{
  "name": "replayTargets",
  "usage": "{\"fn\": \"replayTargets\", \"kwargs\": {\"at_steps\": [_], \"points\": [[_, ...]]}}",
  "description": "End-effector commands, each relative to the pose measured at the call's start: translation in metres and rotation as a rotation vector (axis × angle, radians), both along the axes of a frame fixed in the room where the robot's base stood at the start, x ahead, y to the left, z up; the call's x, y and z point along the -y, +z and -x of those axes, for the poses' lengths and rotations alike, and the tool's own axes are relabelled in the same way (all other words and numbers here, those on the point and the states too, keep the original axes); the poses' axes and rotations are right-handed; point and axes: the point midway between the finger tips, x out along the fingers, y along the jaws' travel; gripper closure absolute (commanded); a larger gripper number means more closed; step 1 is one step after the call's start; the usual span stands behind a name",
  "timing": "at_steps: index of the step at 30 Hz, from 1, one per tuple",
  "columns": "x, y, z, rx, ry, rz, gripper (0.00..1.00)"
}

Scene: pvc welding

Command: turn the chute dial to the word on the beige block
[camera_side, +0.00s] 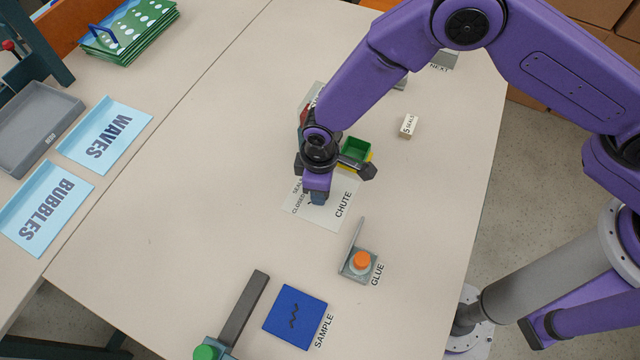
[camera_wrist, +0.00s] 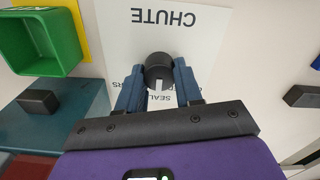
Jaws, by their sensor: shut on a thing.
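The chute dial is a black round knob (camera_wrist: 160,67) with a white mark, on a white card (camera_wrist: 215,22) printed CHUTE. In the wrist view the mark points down toward a partly covered word starting SEAL. My gripper (camera_wrist: 157,84) has its two blue fingers on either side of the knob, shut on it. In the side view my gripper (camera_side: 318,198) is down on the card (camera_side: 325,217) and hides the dial. Small words show at the card's left edge, partly covered. The beige block (camera_side: 408,125) stands behind and right; its small lettering looks like SEALS.
A green bin (camera_side: 355,151) on yellow stands just behind my gripper. The GLUE station (camera_side: 359,264) with an orange button is in front. A blue SAMPLE pad (camera_side: 295,317) lies nearer. BUBBLES (camera_side: 45,215) and WAVES (camera_side: 104,135) trays are at left. The table's left middle is clear.

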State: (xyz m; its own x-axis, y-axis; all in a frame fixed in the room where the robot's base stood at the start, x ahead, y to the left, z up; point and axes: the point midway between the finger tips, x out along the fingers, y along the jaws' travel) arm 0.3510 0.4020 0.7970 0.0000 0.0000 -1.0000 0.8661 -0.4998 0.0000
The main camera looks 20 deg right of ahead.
Motion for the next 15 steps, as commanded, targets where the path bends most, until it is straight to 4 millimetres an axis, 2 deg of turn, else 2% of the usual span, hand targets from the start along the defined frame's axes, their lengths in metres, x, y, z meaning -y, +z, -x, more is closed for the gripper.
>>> {"fn": "replayTargets", "kwargs": {"at_steps": [10,11,12,15], "points": [[0.0002,0.0004,0.0,0.0,-0.001,0.001,0.95],[0.0001,0.0004,0.0,0.0,-0.001,0.001,0.55],[0.0001,0.0003,0.0,0.0,-0.001,0.001,0.42],[0.0001,0.0003,0.0,0.0,-0.001,0.001,0.4]]}}
